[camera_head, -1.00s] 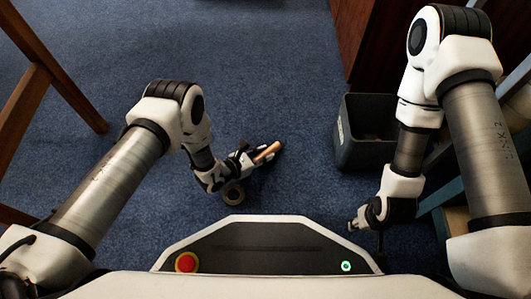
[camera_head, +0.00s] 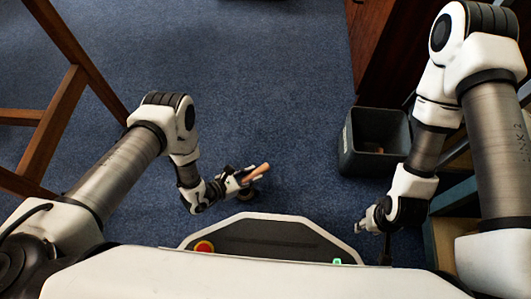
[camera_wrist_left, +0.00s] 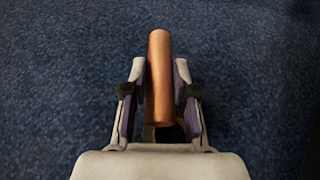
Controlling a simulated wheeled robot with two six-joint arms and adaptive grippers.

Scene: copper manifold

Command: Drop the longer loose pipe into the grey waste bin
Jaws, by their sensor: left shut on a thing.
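A copper pipe (camera_head: 256,172) is in my left gripper (camera_head: 246,178), held above the blue carpet, left of the grey waste bin. In the left wrist view the pipe (camera_wrist_left: 160,75) stands between the two fingers of the left gripper (camera_wrist_left: 160,88), which are shut on it. The grey waste bin (camera_head: 348,150) stands open on the floor at the right, with something brownish low inside it. My right gripper (camera_head: 367,222) hangs below the bin in the picture; its fingers are too small to tell open from shut.
A wooden frame (camera_head: 48,125) stands at the left. A dark red-brown cabinet (camera_head: 385,60) is behind the bin. Shelving (camera_head: 455,195) lies at the right beside my right arm. The carpet (camera_head: 270,85) between left arm and bin is clear.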

